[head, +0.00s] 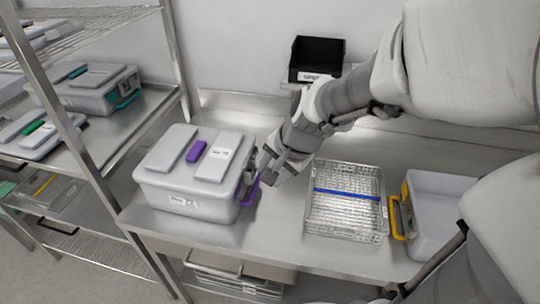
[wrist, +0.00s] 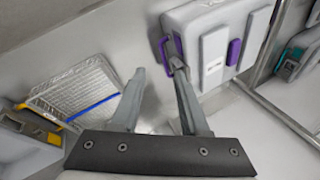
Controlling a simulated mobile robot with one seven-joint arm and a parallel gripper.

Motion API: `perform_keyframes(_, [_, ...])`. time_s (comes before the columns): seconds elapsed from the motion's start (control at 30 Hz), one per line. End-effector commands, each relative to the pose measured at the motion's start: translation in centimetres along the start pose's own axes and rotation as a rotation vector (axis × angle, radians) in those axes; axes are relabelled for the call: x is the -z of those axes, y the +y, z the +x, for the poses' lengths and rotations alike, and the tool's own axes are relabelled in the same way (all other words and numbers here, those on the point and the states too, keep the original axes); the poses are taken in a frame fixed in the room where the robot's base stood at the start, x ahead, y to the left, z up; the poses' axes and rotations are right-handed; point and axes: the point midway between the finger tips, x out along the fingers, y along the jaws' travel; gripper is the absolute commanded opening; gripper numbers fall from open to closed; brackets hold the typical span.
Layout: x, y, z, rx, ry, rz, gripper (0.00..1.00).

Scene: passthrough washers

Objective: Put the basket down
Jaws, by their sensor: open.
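The wire mesh basket (head: 345,220) with a blue stripe across it rests flat on the steel counter, right of the middle. In the wrist view the basket (wrist: 75,92) lies at the left, apart from my fingers. My gripper (head: 267,172) is open, left of the basket and close to the purple-handled side of a grey lidded container (head: 190,205). In the wrist view my gripper (wrist: 158,75) has its two fingers spread with nothing between them. The right fingertip is close to the container's purple latch (wrist: 176,62); I cannot tell whether they touch.
A grey open bin (head: 440,215) with a yellow handle (head: 397,218) stands right of the basket. A black bin (head: 316,60) is at the wall behind. A wire shelf rack with several containers (head: 90,92) stands at the left. Bare counter (head: 275,220) shows between container and basket.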

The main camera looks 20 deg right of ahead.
Motion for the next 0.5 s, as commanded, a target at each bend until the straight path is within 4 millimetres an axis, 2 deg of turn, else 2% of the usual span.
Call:
perform_keyframes(0.03, [-0.9, -0.3, -1.9, 0.022, -0.003, -0.099, 0.45])
perform_keyframes(0.2, [-3.9, 0.1, -6.9, 0.03, 0.012, -0.447, 0.45])
perform_keyframes(0.4, [-6.3, 2.2, -11.3, -0.033, 0.077, -0.795, 0.45])
perform_keyframes(0.5, [-6.9, 3.1, -12.6, -0.072, 0.105, -0.904, 0.45])
